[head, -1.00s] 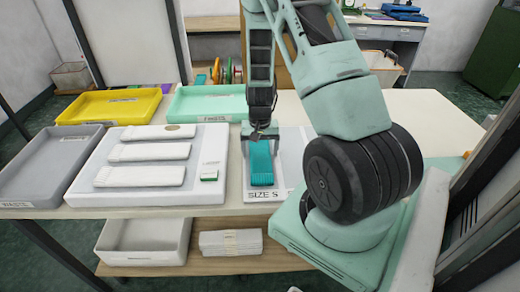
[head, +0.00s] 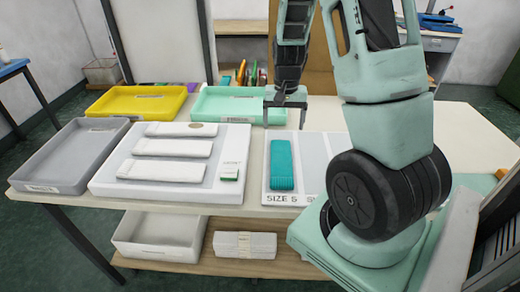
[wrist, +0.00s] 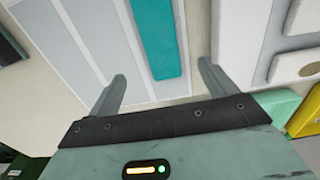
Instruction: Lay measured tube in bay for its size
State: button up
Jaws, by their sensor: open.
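A teal knitted tube (head: 282,165) lies flat and lengthwise in the bay marked SIZE S on the white bay board (head: 311,150). It also shows in the wrist view (wrist: 158,38), beside empty grey bays (wrist: 85,40). My gripper (head: 285,105) is open and empty, above and behind the far end of the tube, apart from it. In the wrist view my two fingers (wrist: 160,90) are spread wide with nothing between them. Part of the bay board and its other labels are hidden behind my arm in the head view.
Bare tabletop (head: 455,130) is right of my arm.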

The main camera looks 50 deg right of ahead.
jog(key=w+a+r+n+y, duration=0.1)
jog(key=a+r+n, duration=0.15)
jog(key=a, duration=0.85)
jog(key=a+r+n, duration=0.2)
jog(key=a+n, duration=0.2)
jog(key=a, duration=0.6)
jog(key=s+a+r+n, duration=0.2)
jog(key=s+a+n, duration=0.3)
jog(key=s+a, duration=0.3)
jog(key=s+a+r+n, duration=0.2)
jog(key=s+a+n, duration=0.4)
jog(key=s+a, duration=0.3)
jog(key=shift+a+r, duration=0.4)
jog(key=shift+a, duration=0.35)
